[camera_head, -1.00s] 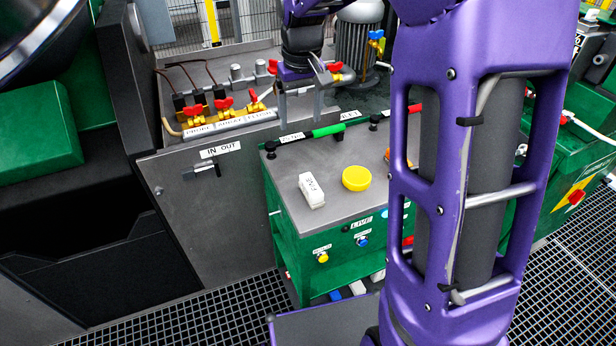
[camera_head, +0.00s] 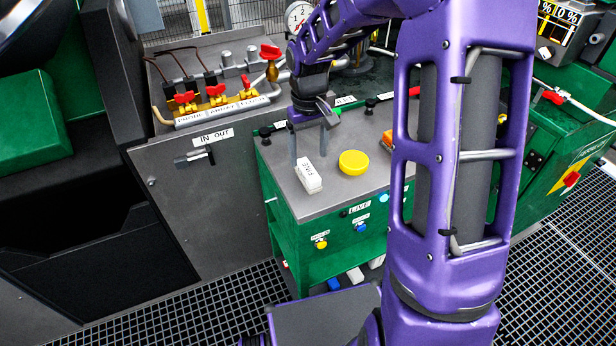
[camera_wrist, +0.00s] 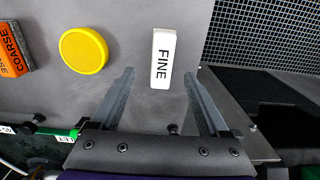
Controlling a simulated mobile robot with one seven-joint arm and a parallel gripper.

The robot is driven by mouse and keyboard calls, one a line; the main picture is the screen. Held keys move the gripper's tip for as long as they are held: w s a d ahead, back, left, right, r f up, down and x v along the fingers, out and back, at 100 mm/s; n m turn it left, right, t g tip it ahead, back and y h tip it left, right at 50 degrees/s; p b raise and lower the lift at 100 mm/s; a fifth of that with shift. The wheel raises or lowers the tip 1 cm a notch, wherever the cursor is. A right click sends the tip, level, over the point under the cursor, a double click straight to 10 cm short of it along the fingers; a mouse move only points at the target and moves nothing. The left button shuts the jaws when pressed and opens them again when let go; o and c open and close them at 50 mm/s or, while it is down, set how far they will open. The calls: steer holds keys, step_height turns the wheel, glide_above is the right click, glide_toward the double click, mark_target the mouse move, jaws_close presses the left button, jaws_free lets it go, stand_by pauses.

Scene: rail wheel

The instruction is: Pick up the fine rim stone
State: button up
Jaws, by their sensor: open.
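The fine rim stone (camera_head: 308,176) is a white block marked FINE, lying on the grey top of the green cabinet (camera_head: 320,202). It also shows in the wrist view (camera_wrist: 162,60), just beyond the fingertips and between their lines. My gripper (camera_head: 309,148) is above the cabinet top at the stone's far end, with its fingers pointing down. In the wrist view my gripper (camera_wrist: 160,74) is open, its two fingers well apart with nothing between them. I cannot tell the exact height of the fingertips over the top.
A yellow round disc (camera_head: 353,162) lies right of the stone. An orange COARSE block (camera_wrist: 12,52) lies beyond the disc. A black and green handled tool (camera_wrist: 62,134) lies along the back edge. Red-handled valves (camera_head: 216,92) stand on the grey bench behind left.

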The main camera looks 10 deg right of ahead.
mark_target(308, 169)
steer(key=f, duration=0.2)
steer(key=f+b, duration=0.1)
steer(key=f, duration=0.2)
steer(key=shift+s+a+f, duration=0.1)
steer(key=shift+s+f, duration=0.1)
steer(key=shift+f, duration=0.15)
steer(key=shift+r, duration=0.1)
jaws_close()
